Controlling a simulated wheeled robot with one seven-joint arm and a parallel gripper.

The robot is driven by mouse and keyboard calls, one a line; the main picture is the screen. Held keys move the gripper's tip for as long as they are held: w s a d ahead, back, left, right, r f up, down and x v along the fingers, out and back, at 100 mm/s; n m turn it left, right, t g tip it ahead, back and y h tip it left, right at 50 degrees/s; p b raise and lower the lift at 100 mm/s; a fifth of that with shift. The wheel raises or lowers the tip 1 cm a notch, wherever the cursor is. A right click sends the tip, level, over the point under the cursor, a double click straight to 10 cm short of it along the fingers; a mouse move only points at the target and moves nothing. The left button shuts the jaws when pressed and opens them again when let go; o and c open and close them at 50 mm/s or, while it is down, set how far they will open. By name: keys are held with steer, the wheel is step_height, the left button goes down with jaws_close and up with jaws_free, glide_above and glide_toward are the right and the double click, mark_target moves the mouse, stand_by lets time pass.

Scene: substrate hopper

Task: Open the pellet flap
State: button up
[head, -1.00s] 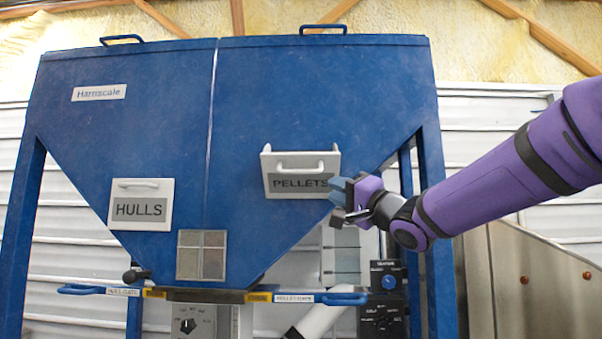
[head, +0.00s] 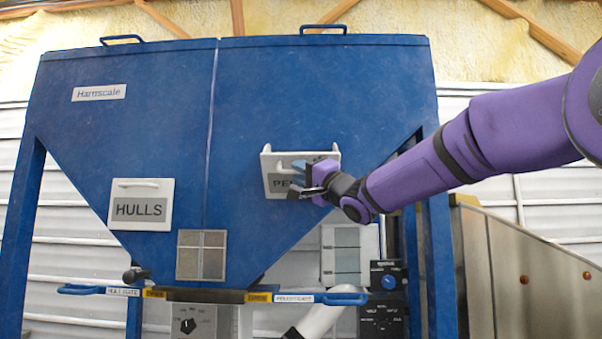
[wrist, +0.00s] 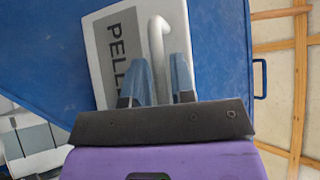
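The pellet flap (head: 275,184) is a white panel marked PELLETS on the right half of the blue hopper. Its label is partly covered by my gripper in the head view. In the wrist view the flap (wrist: 105,35) has a white bar handle (wrist: 157,40). My gripper (wrist: 163,75) is open in front of the flap. Its two blue-grey fingers stand apart, one on each side of the handle's lower part in the wrist view. I cannot tell whether they touch it.
The closed HULLS flap (head: 141,204) is on the hopper's left half. Below are blue-handled gate bars (head: 341,299) and a control box (head: 388,283). A metal panel (head: 520,270) stands at the right. The hopper's slanted wall (head: 330,110) surrounds the flap.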

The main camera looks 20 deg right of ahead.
jaws_close()
steer(key=shift+w+r, duration=0.35)
steer(key=shift+r, duration=0.4)
jaws_free()
steer(key=v, duration=1.1)
steer(key=shift+w, duration=0.1)
